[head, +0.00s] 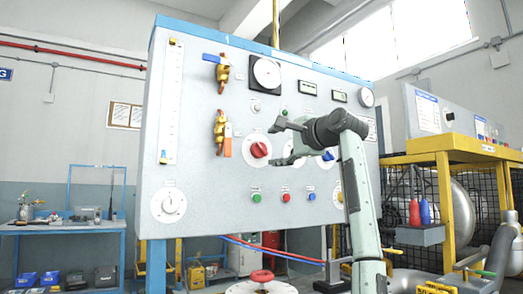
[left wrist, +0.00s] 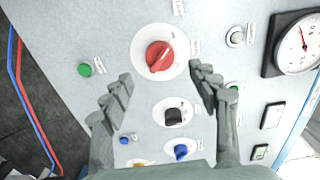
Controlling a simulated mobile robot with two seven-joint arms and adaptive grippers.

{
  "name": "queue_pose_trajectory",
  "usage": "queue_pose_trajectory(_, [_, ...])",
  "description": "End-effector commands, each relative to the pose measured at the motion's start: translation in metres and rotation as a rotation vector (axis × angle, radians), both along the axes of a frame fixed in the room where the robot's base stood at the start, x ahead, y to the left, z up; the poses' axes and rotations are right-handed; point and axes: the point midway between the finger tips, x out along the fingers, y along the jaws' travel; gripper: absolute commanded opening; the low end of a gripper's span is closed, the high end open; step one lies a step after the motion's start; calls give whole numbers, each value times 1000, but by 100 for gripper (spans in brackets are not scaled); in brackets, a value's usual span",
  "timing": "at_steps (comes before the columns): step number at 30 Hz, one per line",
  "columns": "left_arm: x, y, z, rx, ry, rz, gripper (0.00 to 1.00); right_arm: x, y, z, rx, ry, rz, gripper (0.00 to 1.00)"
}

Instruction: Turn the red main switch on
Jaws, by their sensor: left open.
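The red main switch (head: 259,149) is a red rotary knob on a white round plate, in the middle of the upright grey panel (head: 210,190). In the left wrist view the red knob (left wrist: 160,55) shows whole, its raised grip tilted. My left gripper (head: 276,143) is open and empty, just right of the knob in the head view. In the left wrist view its two fingers (left wrist: 160,82) point towards the panel, either side of and just below the knob. I cannot tell whether they touch the panel. My right gripper is not in view.
A black knob (left wrist: 174,116) and a blue knob (left wrist: 181,151) sit close to the fingers. Green, red and blue push buttons (head: 285,197) line the panel below. An orange-handled valve (head: 222,135) and a gauge (head: 266,73) are near the switch. A yellow frame (head: 445,190) stands right.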

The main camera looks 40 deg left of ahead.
Motion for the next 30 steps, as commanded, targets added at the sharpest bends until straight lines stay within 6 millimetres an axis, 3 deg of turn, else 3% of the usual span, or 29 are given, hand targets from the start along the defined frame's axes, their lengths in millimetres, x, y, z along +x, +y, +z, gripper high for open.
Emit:
queue_pose_trajectory(9, [12,50,1,3,3,5,60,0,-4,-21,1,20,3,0])
queue_pose_trajectory(22, [16,61,0,4,2,3,60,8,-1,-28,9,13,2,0])
queue_pose_trajectory(30, [16,61,0,4,2,3,27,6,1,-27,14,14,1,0])
